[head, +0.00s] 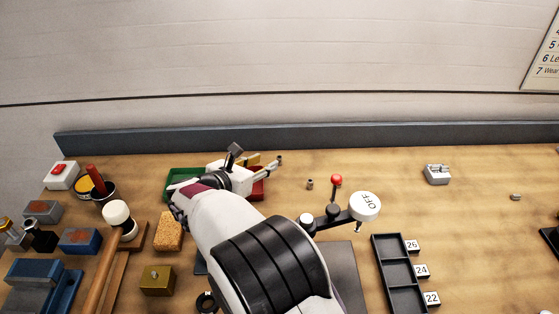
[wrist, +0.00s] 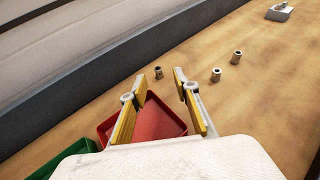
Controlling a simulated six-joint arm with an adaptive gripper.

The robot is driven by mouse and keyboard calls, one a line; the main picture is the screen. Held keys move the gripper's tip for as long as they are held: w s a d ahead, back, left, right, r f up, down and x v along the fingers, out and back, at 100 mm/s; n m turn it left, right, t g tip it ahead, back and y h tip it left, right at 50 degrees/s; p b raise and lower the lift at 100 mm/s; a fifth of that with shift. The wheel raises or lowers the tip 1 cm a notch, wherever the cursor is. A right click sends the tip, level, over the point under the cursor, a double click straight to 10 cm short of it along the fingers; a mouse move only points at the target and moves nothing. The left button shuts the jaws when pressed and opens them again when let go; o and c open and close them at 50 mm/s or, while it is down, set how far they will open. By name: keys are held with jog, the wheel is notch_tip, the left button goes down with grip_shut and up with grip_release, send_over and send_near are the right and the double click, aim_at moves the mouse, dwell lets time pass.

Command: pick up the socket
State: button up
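Three small metal sockets stand on the wooden bench in the wrist view. One socket (wrist: 158,72) is just beyond and between the fingertips in the picture, apart from them. A second socket (wrist: 216,75) and a third socket (wrist: 236,57) are to the right of the fingers. In the head view one small socket (head: 310,183) shows to the right of my gripper (head: 268,162); the others are not clear there. My gripper (wrist: 160,80) is open, with yellow pads and nothing between them. Its height above the bench is hard to tell.
A red bin (wrist: 153,118) lies under my fingers, with a green bin (wrist: 65,158) beside it. A red-knobbed lever (head: 336,181) and a white OFF disc (head: 366,206) stand to the right. A dark ledge (head: 400,137) runs along the back. Bench beyond is mostly clear.

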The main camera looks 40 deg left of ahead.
aim_at(278, 159)
jog(key=shift+s+f+m+h, duration=0.3)
jog(key=shift+s+f, duration=0.35)
jog(key=shift+f, duration=0.05)
jog(key=shift+w, duration=0.15)
jog(key=shift+x, duration=3.3)
jog(key=shift+a, duration=0.15)
jog(key=shift+a+x, duration=0.25)
jog(key=shift+x, duration=2.3)
jog(key=shift+a+f, duration=0.1)
